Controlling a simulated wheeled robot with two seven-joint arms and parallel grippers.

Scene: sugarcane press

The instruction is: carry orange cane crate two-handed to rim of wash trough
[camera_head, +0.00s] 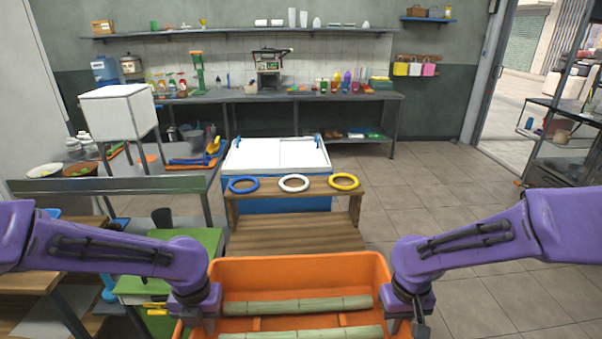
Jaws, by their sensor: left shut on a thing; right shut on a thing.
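The orange crate (300,268) is at the bottom centre of the head view, close to my body, and its near part is cut off by the frame edge. Green cane pieces (297,305) lie crosswise inside it. My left gripper (208,325) is shut on the crate's left side. My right gripper (403,325) is shut on its right side. The fingertips are partly hidden by the grippers and the crate walls. I cannot tell which thing, if any, in view is the wash trough.
A wooden stepped bench (296,236) with blue, white and yellow rings stands just beyond the crate, before a blue-and-white chest (276,157). A green-topped table (205,238) and a metal counter (110,186) are at left. Open tiled floor (440,200) lies at right, with a metal shelf (560,145) beyond.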

